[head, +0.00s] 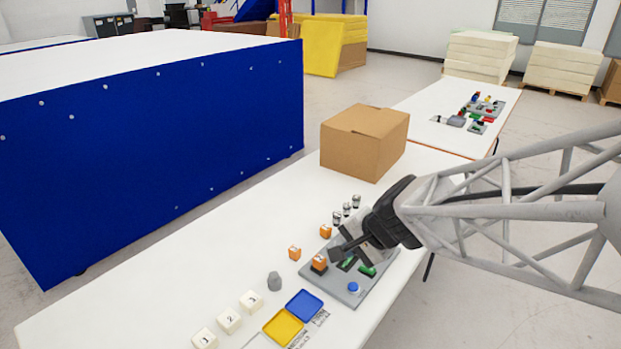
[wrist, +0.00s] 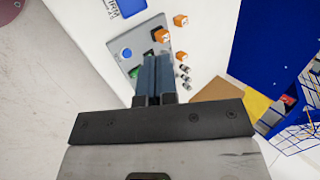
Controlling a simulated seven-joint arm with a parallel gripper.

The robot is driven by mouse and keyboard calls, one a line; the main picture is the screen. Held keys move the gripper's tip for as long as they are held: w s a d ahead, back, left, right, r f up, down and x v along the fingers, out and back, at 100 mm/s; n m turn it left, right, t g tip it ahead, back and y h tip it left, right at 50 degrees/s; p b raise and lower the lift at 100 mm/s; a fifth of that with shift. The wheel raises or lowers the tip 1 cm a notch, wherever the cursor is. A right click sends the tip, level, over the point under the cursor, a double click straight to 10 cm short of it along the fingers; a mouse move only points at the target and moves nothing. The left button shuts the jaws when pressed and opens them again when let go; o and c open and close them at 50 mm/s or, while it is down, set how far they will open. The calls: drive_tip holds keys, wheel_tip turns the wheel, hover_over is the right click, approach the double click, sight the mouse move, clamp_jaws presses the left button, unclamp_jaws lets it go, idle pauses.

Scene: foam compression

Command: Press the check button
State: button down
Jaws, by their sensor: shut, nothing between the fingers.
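A grey panel (head: 331,286) lies on the white table and carries a round blue button (head: 353,287), green parts (head: 367,269) and an orange cube (head: 319,263). I cannot tell by a label which part is the check button. My gripper (head: 336,256) is shut and empty, its fingertips over the panel, left of the green parts and up and left of the blue button. In the wrist view the closed fingers (wrist: 156,60) hide part of the panel (wrist: 148,28); the blue button (wrist: 126,53) shows left of them. Contact with the panel cannot be told.
Two more orange cubes (head: 295,252) (head: 326,231), a grey weight (head: 274,281) and several numbered white blocks (head: 229,320) stand to the left. Blue (head: 304,305) and yellow (head: 283,328) trays lie in front. A cardboard box (head: 364,141) stands behind. A tall blue-sided block (head: 170,130) borders the table.

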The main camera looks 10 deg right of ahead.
drive_tip(key=w+d+f+m+t, duration=0.2)
drive_tip(key=w+f+m, duration=0.4)
drive_tip(key=w, duration=0.1)
drive_tip(key=m+t+h, duration=0.1)
drive_tip(key=m, duration=0.5)
hover_over(352, 288)
wheel_tip(352, 288, down, 9)
drive_tip(key=shift+w, duration=0.1)
drive_tip(key=shift+f, duration=4.3)
drive_tip(key=shift+f, duration=0.1)
drive_tip(key=shift+f, duration=0.3)
